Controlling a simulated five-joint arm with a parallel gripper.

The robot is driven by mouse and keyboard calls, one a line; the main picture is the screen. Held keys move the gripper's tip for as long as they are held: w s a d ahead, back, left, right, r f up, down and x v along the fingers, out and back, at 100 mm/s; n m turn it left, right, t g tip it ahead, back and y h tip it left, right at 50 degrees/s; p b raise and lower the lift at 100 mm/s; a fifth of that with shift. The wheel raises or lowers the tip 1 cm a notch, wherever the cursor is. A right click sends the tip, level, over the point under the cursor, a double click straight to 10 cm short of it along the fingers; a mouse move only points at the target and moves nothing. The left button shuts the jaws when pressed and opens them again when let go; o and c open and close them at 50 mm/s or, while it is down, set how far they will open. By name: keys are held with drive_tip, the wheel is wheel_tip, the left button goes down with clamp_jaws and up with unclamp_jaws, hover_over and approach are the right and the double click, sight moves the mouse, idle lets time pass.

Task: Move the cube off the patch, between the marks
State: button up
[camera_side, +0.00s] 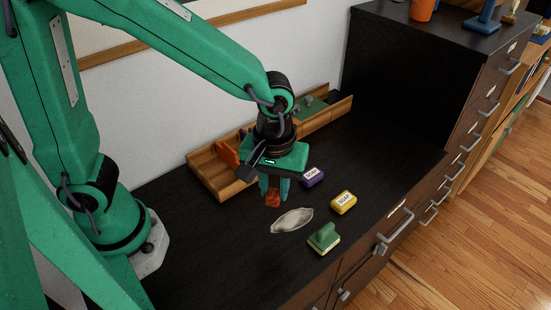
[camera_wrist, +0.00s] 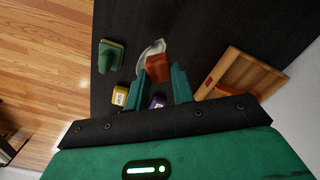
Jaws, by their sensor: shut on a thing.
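An orange-brown cube (camera_side: 272,200) is held between the fingertips of my gripper (camera_side: 274,187), which is shut on it. The cube also shows between the fingers in the wrist view (camera_wrist: 158,70). A whitish-grey, leaf-shaped patch (camera_side: 292,221) lies flat on the dark desk, just in front and to the right of the cube. In the wrist view the cube hides part of the patch (camera_wrist: 149,50). I cannot tell whether the cube touches the desk. No marks can be told apart for certain.
A long wooden tray (camera_side: 211,183) with small items runs along the wall behind my gripper.

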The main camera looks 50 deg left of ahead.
drive_tip(key=w+a+n, duration=0.4)
drive_tip(key=a+n, duration=0.7)
drive_tip(key=a, duration=0.1)
drive_tip(key=shift+w+a+r, duration=0.15)
drive_tip(key=shift+a+r, duration=0.1)
drive_tip(key=shift+r, duration=0.05)
drive_tip(key=shift+a+f, duration=0.1)
drive_tip(key=w+a+f, duration=0.1)
drive_tip(key=a+f, duration=0.1)
drive_tip(key=a, duration=0.1)
drive_tip(key=w+a+f, duration=0.1)
drive_tip(key=a+f, duration=0.1)
drive_tip(key=a, duration=0.2)
drive_tip(key=w+a+f, duration=0.2)
drive_tip(key=a, duration=0.1)
drive_tip(key=shift+a+f, duration=0.35)
drive_tip(key=shift+f, duration=0.05)
drive_tip(key=shift+f, duration=0.1)
drive_tip(key=shift+f, duration=1.9)
drive_tip(key=shift+f, duration=0.2)
